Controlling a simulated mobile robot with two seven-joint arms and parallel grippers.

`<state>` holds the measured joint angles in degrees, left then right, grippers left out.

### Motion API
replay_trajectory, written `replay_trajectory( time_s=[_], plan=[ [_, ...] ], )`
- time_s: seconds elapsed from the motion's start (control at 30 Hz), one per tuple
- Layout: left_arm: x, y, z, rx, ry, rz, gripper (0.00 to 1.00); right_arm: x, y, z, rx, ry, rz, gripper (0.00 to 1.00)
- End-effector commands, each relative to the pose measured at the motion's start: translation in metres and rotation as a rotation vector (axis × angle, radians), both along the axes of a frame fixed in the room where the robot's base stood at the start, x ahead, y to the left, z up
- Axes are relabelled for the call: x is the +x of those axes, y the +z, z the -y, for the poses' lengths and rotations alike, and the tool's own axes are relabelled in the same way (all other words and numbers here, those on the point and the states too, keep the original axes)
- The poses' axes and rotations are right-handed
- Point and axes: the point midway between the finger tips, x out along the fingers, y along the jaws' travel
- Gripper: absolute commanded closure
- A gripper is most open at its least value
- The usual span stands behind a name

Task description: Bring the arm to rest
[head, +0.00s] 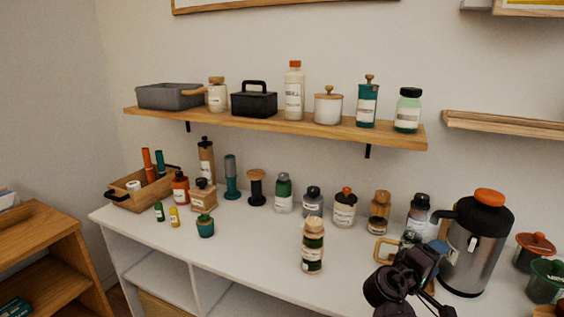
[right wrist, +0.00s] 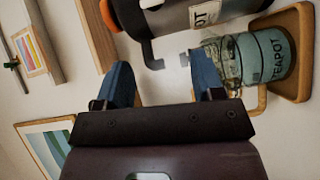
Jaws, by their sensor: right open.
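My right gripper (head: 425,246) is at the lower right of the head view, over the front of the white counter (head: 262,262). In the right wrist view its two blue fingers (right wrist: 163,80) are spread apart with nothing between them. The steel jug with an orange lid (head: 476,245) stands just to the right of it in the head view. A glass jar with a teal label reading TEAPOT (right wrist: 268,58) shows beyond the fingers in the right wrist view, apart from them. My left gripper is not in view.
A wooden wall shelf (head: 270,125) holds more containers. A wooden tray (head: 130,203) is at the left.

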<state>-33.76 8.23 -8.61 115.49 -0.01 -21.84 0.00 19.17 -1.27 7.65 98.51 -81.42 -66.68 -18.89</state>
Motion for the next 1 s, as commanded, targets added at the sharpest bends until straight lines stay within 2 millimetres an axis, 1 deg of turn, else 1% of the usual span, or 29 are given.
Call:
replay_trajectory(
  time_s=[0.07,0.13,0.23,0.3,0.37,0.47,0.57,0.6,0.67,0.77,0.8,0.87,0.9,0.97,1.0],
  plan=[
    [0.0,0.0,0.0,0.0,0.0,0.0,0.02,0.014,-0.002,-0.009,0.076,0.102,0.068,0.38],
    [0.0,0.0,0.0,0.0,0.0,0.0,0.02,0.028,-0.001,-0.023,0.162,0.214,0.144,0.38],
    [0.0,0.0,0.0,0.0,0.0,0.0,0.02,0.041,-0.005,-0.044,0.293,0.373,0.244,0.38],
    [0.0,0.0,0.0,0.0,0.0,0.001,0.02,0.042,-0.015,-0.057,0.387,0.468,0.299,0.38],
    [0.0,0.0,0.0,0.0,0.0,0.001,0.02,0.039,-0.025,-0.068,0.471,0.544,0.34,0.38],
    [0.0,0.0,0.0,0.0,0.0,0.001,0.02,0.026,-0.046,-0.086,0.621,0.652,0.399,0.38],
    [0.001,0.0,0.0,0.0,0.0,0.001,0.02,0.003,-0.071,-0.102,0.78,0.733,0.45,0.38],
    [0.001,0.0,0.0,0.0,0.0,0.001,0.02,-0.009,-0.082,-0.108,0.848,0.756,0.469,0.38],
    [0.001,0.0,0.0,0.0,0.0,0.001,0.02,-0.029,-0.097,-0.116,0.943,0.783,0.492,0.38],
    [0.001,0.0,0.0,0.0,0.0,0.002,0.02,-0.063,-0.122,-0.125,1.084,0.796,0.518,0.38],
    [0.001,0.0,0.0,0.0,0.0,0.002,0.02,-0.078,-0.132,-0.127,1.135,0.792,0.523,0.38],
    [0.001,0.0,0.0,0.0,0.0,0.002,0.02,-0.101,-0.146,-0.13,1.203,0.779,0.524,0.38],
    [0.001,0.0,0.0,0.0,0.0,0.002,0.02,-0.117,-0.156,-0.132,1.243,0.766,0.521,0.38],
    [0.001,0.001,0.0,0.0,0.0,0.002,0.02,-0.142,-0.171,-0.133,1.293,0.738,0.506,0.38],
    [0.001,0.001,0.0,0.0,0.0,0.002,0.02,-0.159,-0.181,-0.133,1.321,0.716,0.491,0.38]
  ],
)
